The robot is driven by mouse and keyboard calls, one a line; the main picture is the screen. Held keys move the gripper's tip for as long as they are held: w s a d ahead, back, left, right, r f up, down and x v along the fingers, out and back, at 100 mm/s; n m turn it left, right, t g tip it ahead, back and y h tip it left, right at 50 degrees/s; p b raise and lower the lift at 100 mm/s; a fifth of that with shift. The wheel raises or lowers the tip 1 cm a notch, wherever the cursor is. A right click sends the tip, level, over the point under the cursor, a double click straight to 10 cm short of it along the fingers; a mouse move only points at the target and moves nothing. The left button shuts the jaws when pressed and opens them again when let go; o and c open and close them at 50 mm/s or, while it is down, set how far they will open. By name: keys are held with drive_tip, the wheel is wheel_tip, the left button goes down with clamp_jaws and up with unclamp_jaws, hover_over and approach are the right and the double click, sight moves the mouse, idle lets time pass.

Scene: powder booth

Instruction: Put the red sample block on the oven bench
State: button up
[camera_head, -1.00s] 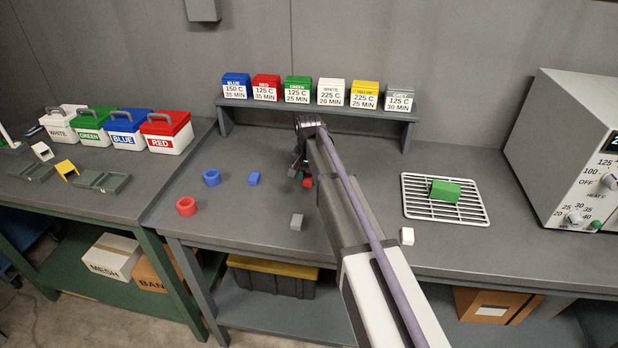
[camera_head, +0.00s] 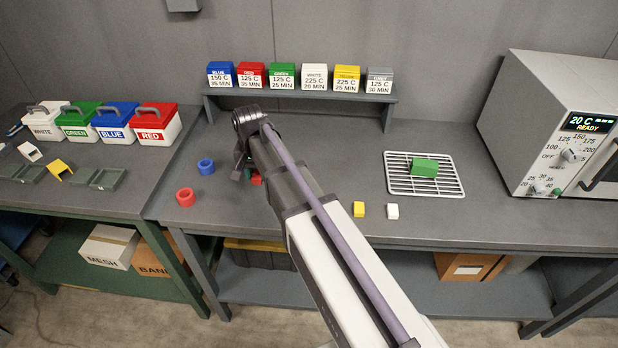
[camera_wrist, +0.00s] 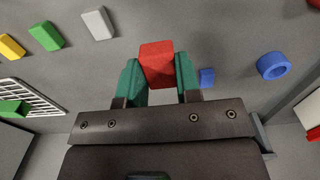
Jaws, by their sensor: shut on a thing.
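My gripper (camera_head: 246,172) is over the left part of the grey bench (camera_head: 450,222) that bears the oven. In the wrist view, its green fingertips (camera_wrist: 158,80) are shut on the sides of the red sample block (camera_wrist: 157,62). The block looks larger than the other blocks there, so it seems to be held above the bench. In the head view only a small part of the red block (camera_head: 256,179) shows beside my gripper; my arm hides the rest.
A red ring (camera_head: 186,197) and blue ring (camera_head: 206,166) lie left. A small blue block (camera_wrist: 207,76) is near the held block. Yellow (camera_head: 358,209) and white (camera_head: 392,211) blocks lie right of my arm.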

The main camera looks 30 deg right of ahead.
drive_tip(key=shift+s+a, duration=0.35)
drive_tip(key=shift+a, duration=0.4)
drive_tip(key=shift+w+a, duration=0.1)
drive_tip(key=shift+a, duration=0.05)
drive_tip(key=b, duration=0.7)
hover_over(260, 205)
wheel_tip(260, 205, down, 7)
drive_tip(key=shift+r, duration=0.1)
wheel_tip(260, 205, down, 4)
drive_tip(key=b, duration=0.3)
drive_tip(key=shift+w+r, duration=0.1)
drive_tip(key=shift+r, duration=0.35)
drive_tip(key=shift+f, duration=0.15)
drive_tip(key=o, duration=1)
drive_tip(key=shift+c, duration=0.2)
